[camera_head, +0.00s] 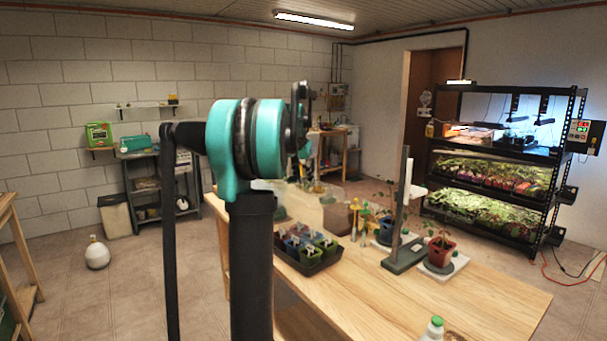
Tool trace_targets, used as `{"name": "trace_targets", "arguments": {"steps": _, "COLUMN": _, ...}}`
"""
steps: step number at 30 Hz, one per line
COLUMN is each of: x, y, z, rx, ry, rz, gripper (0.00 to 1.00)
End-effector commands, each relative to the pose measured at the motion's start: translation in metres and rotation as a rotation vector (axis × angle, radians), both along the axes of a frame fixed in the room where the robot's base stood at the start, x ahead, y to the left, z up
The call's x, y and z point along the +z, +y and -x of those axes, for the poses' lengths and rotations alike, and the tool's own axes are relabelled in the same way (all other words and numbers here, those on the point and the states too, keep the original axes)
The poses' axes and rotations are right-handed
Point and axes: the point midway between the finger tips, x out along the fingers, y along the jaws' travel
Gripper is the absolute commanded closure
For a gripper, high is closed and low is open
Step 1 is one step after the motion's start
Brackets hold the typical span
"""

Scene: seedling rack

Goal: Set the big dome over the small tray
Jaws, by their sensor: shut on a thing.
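A small dark tray (312,268) with several coloured pots stands on the wooden table, just right of my arm. A pale, see-through shape (322,212) shows behind the tray on the table; it may be a clear dome, but its outline is too faint to be sure. My teal and black arm rises in the left middle of the view and hides part of the table's left side. My gripper is not visible, and neither is anything it holds.
A grey upright stand (400,225) and a potted plant (438,252) stand right of the tray, with another plant behind. A white bottle with a green cap (433,330) is at the near edge. The table (480,300) is clear at the front right.

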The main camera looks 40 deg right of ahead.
Motion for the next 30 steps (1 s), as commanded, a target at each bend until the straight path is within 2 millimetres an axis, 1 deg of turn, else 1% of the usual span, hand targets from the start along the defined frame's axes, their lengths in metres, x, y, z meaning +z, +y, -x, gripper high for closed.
{"name": "trace_targets", "arguments": {"steps": 30, "x": -0.074, "y": 0.0, "z": 0.0, "rx": 0.0, "ry": 0.0, "rz": 0.0, "gripper": 1.0}}
